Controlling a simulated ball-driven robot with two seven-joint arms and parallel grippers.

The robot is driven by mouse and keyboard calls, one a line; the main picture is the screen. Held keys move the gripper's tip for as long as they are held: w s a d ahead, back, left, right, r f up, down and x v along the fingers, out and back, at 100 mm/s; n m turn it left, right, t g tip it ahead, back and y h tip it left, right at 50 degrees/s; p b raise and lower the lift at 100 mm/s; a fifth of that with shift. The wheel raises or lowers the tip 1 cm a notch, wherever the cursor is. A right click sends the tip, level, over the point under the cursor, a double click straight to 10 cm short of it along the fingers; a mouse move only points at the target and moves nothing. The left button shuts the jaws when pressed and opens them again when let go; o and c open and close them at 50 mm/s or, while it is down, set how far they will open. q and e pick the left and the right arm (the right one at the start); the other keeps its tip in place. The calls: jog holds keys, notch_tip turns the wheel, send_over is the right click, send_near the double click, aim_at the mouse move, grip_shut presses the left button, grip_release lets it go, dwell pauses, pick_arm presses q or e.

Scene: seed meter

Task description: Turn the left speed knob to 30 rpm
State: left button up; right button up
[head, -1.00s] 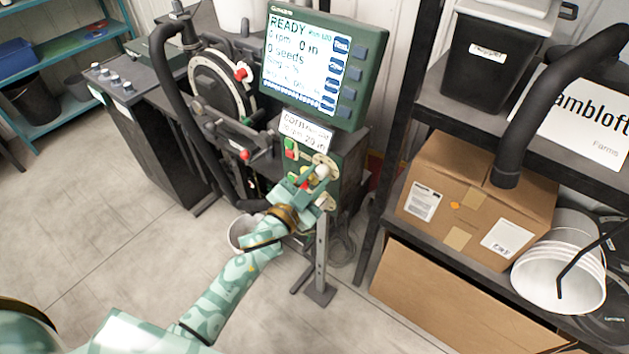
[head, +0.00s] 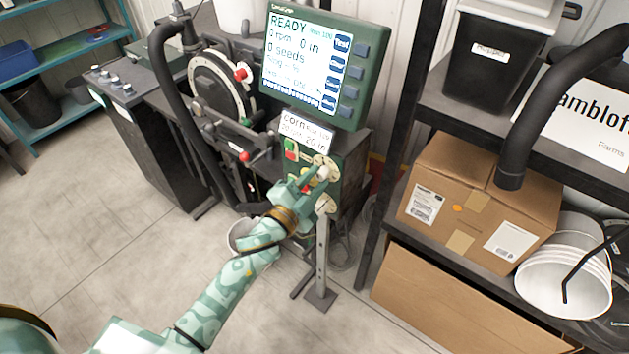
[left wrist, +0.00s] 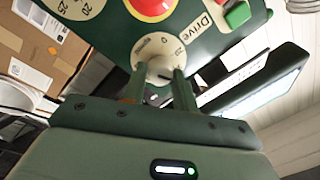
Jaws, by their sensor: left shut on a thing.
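The speed knob is a small pale knob (left wrist: 158,70) on a round cream dial plate (left wrist: 150,45) beside the Drive label. In the head view its dial (head: 327,163) is at the top right of the green control panel. My left gripper (left wrist: 160,82) has one finger on each side of the knob and is shut on it. In the head view my left gripper (head: 317,176) reaches the panel from below left and partly hides the knob. The knob's pointer is not readable. The display (head: 305,60) shows READY and 0 rpm. My right gripper is not in view.
A red button (left wrist: 152,5) and a second dial (left wrist: 75,8) are close to the held knob. A green and red switch (head: 291,149) is left of the dial. A metal post (head: 321,255) stands below the panel. Shelves with a cardboard box (head: 480,200) are at right.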

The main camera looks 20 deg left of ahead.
pick_arm(q)
jog(key=o, duration=1)
jog(key=shift+c, duration=0.2)
jog(key=v, duration=1.6)
jog(key=shift+s+b, duration=0.15)
jog(key=shift+b, duration=0.2)
jog(key=shift+f, duration=0.1)
